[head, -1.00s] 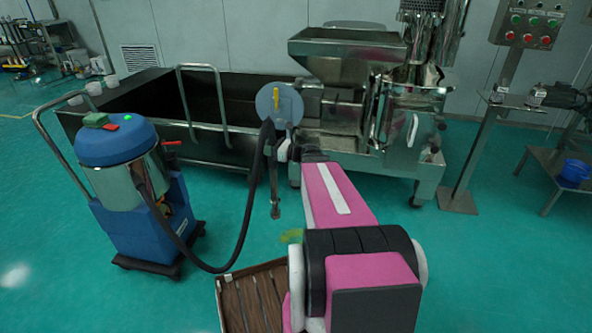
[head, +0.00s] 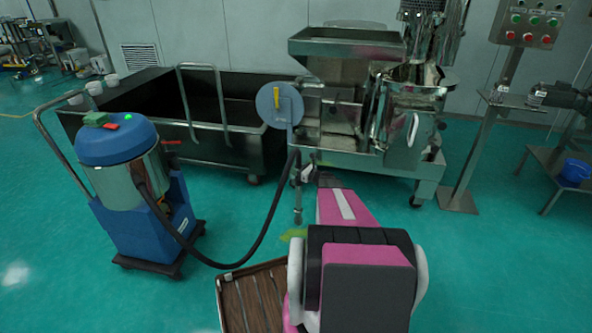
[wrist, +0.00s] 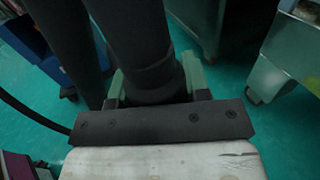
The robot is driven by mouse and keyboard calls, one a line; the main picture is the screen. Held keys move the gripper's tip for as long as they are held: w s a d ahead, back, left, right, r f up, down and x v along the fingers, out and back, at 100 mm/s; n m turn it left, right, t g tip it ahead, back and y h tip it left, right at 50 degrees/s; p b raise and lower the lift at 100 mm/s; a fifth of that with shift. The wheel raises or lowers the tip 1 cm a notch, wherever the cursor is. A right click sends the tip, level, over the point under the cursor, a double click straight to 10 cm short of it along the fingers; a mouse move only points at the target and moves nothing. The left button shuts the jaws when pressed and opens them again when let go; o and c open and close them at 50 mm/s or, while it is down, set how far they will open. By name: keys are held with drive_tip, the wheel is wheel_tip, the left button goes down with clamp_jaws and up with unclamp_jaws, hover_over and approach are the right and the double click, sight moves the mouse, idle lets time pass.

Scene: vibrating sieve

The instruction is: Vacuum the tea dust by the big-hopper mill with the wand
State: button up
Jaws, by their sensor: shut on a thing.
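The big-hopper mill (head: 345,48) is a steel machine at the back centre of the head view. Yellow-green tea dust (head: 292,234) lies on the floor in front of it, partly hidden by my arm. My gripper (wrist: 157,88) is shut on the dark wand (wrist: 132,40), which fills the upper middle of the wrist view. In the head view the wand (head: 298,208) hangs roughly upright, its lower end just above the dust in the picture. I cannot tell if it touches the floor. A black hose (head: 262,238) runs from it to the blue and steel vacuum (head: 120,150) at left.
A dark open steel trough (head: 225,150) with rails stands behind the vacuum. A brown slatted pallet (head: 250,295) lies at the lower centre. A control-panel post (head: 466,165) and a blue bucket (head: 573,172) are at right. Green floor is clear at right front.

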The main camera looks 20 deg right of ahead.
sight(296, 179)
drive_tip(key=shift+f, duration=3.5)
drive_tip(key=d, duration=0.1)
drive_tip(key=s+d, duration=0.1)
drive_tip(key=d, duration=0.1)
drive_tip(key=s+d, duration=0.1)
drive_tip(key=d, duration=0.1)
drive_tip(key=shift+d, duration=0.1)
drive_tip(key=w+a, duration=0.3)
drive_tip(key=a, duration=0.6)
drive_tip(key=shift+w+a, duration=0.15)
drive_tip(key=shift+a, duration=0.15)
idle(0.5)
